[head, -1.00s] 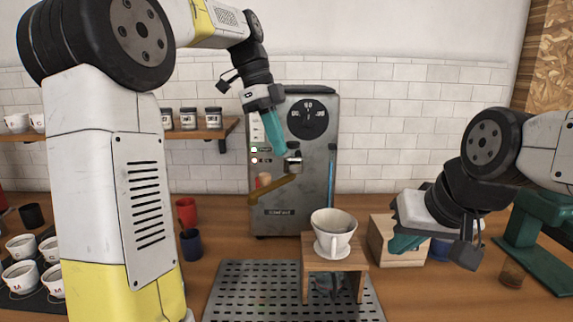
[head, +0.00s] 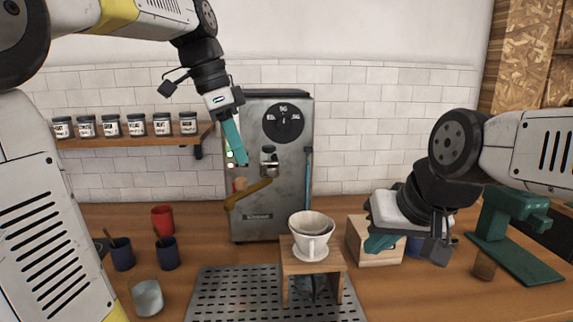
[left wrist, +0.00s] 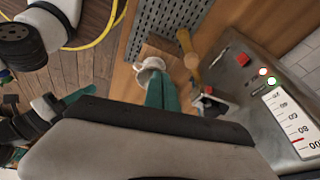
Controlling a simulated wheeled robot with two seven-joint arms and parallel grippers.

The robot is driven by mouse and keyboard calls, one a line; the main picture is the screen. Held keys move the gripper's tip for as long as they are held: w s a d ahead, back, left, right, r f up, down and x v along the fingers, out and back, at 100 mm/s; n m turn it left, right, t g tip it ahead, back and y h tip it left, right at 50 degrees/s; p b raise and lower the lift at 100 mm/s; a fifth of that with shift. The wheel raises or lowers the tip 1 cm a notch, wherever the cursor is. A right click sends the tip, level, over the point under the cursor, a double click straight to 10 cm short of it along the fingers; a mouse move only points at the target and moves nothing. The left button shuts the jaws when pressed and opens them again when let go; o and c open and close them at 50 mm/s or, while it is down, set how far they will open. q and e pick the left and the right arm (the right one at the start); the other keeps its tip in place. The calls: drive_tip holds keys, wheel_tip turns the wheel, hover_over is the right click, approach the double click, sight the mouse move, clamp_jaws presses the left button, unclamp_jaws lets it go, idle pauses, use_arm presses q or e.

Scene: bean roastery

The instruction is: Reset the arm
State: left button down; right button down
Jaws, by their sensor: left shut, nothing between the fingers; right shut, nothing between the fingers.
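My left gripper (head: 236,147) has teal fingers, shut with nothing between them. It is raised in front of the upper left of the grey roasting machine (head: 270,195). In the left wrist view its fingers (left wrist: 163,94) show against the wooden stand and white dripper (left wrist: 150,70) below. My right gripper (head: 376,243) is also shut and empty. It is low at the right, in front of a light wooden box (head: 385,255) that it partly hides.
A shelf (head: 135,138) holds several jars. A green device (head: 510,225) stands at right.

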use_arm(q)
drive_tip(key=s+a+f+n+t, duration=0.1)
drive_tip(key=s+f+n+t, duration=0.1)
drive_tip(key=s+f+n, duration=0.4)
drive_tip(key=s+a+f+n+t+y, duration=0.1)
drive_tip(key=s+a+f+n+t, duration=0.1)
drive_tip(key=s+f+n, duration=0.4)
drive_tip(key=shift+s+f+n+t, duration=0.3)
drive_tip(key=shift+n+t, duration=0.2)
drive_tip(key=shift+n, duration=0.3)
